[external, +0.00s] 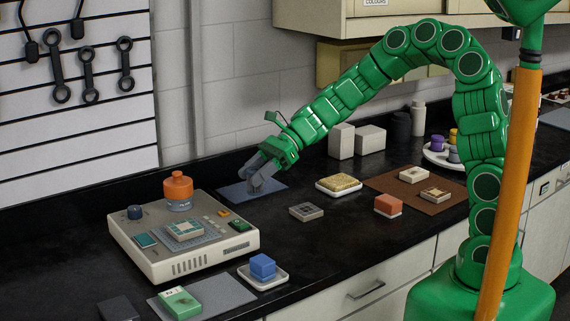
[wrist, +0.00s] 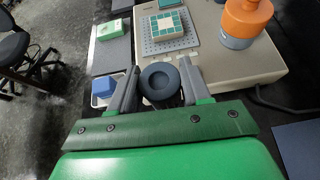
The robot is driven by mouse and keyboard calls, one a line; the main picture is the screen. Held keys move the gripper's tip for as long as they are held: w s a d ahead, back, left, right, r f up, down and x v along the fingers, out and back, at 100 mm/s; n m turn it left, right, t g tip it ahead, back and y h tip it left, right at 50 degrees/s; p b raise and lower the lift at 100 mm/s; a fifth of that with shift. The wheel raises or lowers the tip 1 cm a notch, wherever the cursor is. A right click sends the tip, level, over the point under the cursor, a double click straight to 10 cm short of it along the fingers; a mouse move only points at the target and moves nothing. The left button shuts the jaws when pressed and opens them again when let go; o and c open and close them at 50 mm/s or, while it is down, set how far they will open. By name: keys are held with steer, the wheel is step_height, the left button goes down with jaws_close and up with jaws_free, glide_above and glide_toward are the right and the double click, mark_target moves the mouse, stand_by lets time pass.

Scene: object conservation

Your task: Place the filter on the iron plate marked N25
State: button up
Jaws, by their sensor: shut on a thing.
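My gripper (external: 259,184) hangs over the dark counter, above or close to a blue-grey flat plate (external: 233,195). In the wrist view, its fingers are shut on a dark grey round thing with a hollow centre (wrist: 160,99), which may be the filter. In the external view the fingers mostly hide it. The blue-grey plate also shows at the right of the wrist view (wrist: 302,148). Another grey plate (external: 233,292) lies at the front with a green block on it. No N25 mark is readable on any plate, so I cannot tell which one carries it.
A beige device (external: 185,262) stands left of my gripper, with an orange-topped container (external: 178,190) on it. A blue cube (external: 262,266) sits on a white dish. A tile (external: 306,212), a sponge-like block (external: 339,182) and a red-brown block (external: 389,204) stand to the right.

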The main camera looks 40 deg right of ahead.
steer(key=s+a+r+n+g+h, duration=0.1)
steer(key=s+a+n+g, duration=0.1)
steer(key=s+a, duration=0.6)
steer(key=s+a+n+g, duration=0.3)
steer(key=s+a, duration=0.1)
steer(key=a, duration=0.9)
steer(key=s+a+r+n+g+h, duration=0.1)
steer(key=s+a+n+g, duration=0.1)
steer(key=s+a, duration=0.6)
glide_above(118, 308)
steer(key=shift+s+d+f, duration=0.1)
steer(key=shift+s+f, duration=0.05)
steer(key=shift+f, duration=4.7)
steer(key=f, duration=0.3)
steer(key=shift+a+f, duration=0.2)
